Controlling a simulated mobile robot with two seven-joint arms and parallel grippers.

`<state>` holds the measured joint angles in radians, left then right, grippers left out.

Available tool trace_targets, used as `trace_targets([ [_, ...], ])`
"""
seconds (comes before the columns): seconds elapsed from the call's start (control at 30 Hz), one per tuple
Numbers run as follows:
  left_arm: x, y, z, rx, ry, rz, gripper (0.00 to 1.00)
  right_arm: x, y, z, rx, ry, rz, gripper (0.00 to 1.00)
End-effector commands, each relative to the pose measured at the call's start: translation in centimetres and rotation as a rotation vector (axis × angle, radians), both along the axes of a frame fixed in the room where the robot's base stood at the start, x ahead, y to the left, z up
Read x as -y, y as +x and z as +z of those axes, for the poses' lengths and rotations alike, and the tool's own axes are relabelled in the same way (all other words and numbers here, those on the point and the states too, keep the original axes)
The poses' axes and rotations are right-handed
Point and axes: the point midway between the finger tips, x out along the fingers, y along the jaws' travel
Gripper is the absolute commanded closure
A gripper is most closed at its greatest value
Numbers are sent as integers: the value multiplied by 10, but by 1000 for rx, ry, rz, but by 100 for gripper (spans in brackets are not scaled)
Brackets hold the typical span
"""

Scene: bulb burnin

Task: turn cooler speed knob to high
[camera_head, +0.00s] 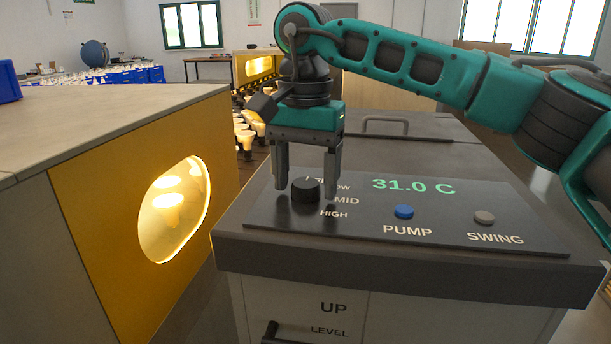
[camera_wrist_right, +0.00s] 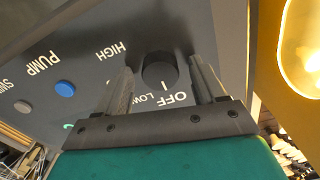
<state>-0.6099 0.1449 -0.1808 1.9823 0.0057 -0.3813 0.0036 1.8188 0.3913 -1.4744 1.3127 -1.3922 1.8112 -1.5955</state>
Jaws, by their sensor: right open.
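The cooler speed knob (camera_head: 305,190) is a short black cylinder at the left of the cooler's dark control panel (camera_head: 360,239). It also shows in the right wrist view (camera_wrist_right: 158,70). OFF, LOW, MID and HIGH labels lie around it, partly covered by my gripper. A small pale mark shows at its edge on the LOW and OFF side in the wrist view; I cannot tell if it is the pointer. My right gripper (camera_head: 306,199) points down with open fingers, one on each side of the knob. Contact is not clear. My left gripper is out of view.
On the same panel are a blue PUMP button (camera_head: 404,212), a grey SWING button (camera_head: 484,218) and a green 31.0 C readout (camera_head: 413,186). A yellow-fronted cabinet (camera_head: 100,215) with a lit window stands close at the left. A handle (camera_head: 385,122) rises behind the panel.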

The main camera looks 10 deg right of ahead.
Motion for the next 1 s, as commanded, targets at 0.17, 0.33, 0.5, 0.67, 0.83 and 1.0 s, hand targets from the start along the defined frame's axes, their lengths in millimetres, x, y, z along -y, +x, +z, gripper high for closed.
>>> trace_targets([
  [0.17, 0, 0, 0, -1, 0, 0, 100, 0, 0, 0, 0, 0, 0, 31],
  [0.33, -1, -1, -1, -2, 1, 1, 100, 0, 0, 0, 0, 0, 0, 44],
  [0.5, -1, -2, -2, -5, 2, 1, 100, 0, 0, 0, 0, 0, 0, 60],
  [0.67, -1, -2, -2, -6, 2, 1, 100, 0, 0, 0, 0, 0, 0, 76],
  [0.83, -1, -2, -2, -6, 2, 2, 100, 0, 0, 0, 0, 0, -1, 87],
  [1.0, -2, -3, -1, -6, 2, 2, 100, 0, 0, 1, -1, -1, -16, 87],
])
